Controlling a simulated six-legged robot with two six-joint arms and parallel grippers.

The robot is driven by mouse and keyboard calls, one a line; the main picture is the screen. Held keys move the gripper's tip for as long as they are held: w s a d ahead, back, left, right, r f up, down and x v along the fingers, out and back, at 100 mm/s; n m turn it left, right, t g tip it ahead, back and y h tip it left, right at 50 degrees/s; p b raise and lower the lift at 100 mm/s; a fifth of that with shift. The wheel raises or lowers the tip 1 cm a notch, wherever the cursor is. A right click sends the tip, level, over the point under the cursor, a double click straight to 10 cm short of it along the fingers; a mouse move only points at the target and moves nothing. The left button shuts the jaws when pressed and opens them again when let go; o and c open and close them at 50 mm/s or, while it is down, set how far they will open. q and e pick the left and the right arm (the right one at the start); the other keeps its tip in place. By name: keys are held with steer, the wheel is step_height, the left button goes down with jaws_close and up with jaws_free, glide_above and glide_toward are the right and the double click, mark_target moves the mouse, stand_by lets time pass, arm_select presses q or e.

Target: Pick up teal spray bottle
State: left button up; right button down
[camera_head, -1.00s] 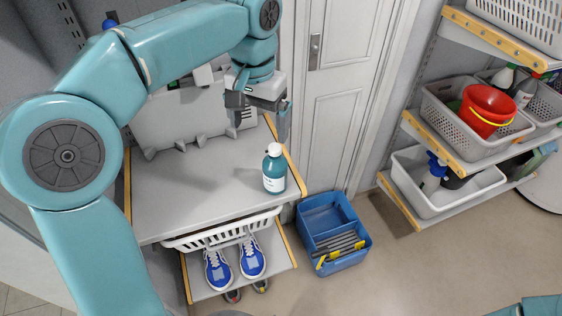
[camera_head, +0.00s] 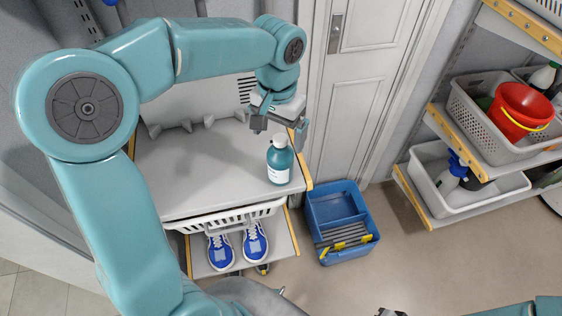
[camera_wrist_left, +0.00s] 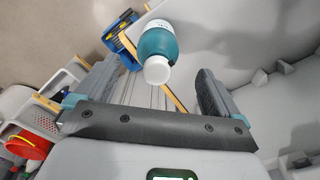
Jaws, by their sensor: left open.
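The teal spray bottle (camera_head: 280,162) has a white cap and a white label. It stands upright on the grey shelf top (camera_head: 205,165), near the right edge. It also shows in the left wrist view (camera_wrist_left: 158,44), beyond and between the fingers, with its white cap towards the camera. My left gripper (camera_head: 278,132) is open and empty, just above and behind the bottle in the head view. The fingers also show in the left wrist view (camera_wrist_left: 150,98), one on each side of the bottle's outline. I cannot see them touch it. My right gripper cannot be made out clearly.
A white basket (camera_head: 232,217) and blue shoes (camera_head: 255,242) are below the shelf top. A blue caddy (camera_head: 340,222) stands on the floor to the right. Further right, shelves hold baskets and a red bucket (camera_head: 520,110). A door (camera_head: 362,90) is behind.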

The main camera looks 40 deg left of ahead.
mark_target(280, 148)
arm_select(q)
steer(key=f, duration=0.6)
steer(key=shift+w+d+p, duration=0.15)
steer(key=shift+w+p, duration=0.15)
steer(key=shift+w, duration=0.1)
steer(key=shift+s, duration=0.15)
steer(key=shift+s+r, duration=0.15)
steer(key=shift+s, duration=0.05)
steer(key=c, duration=0.3)
steer(key=shift+w, duration=0.2)
jaws_close()
steer(key=shift+s, duration=0.1)
